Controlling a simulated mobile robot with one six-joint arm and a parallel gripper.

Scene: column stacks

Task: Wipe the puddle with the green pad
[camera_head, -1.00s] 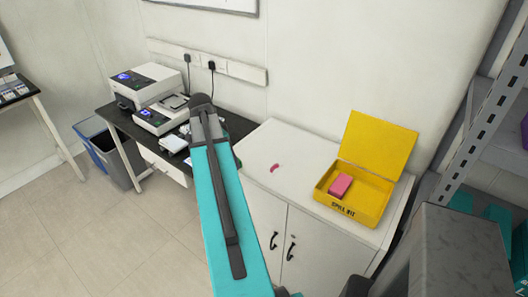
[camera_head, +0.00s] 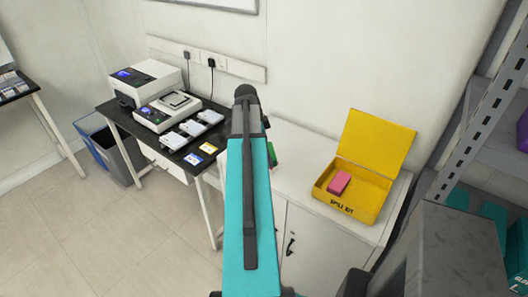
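A small piece of a green thing, likely the green pad (camera_head: 271,153), shows just right of my teal arm, over the white cabinet top. Most of it is hidden behind the arm. I cannot tell whether it touches the surface. The pink-red puddle is not visible now; the arm and the green thing cover that part of the cabinet top. My gripper is hidden behind my arm, so its fingers and any hold on the pad cannot be seen.
An open yellow spill kit box (camera_head: 347,207) with a pink block (camera_head: 339,183) inside stands on the white cabinet (camera_head: 303,232). A black-topped bench (camera_head: 128,124) with instruments is at the left. Metal shelving (camera_head: 470,140) stands at the right.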

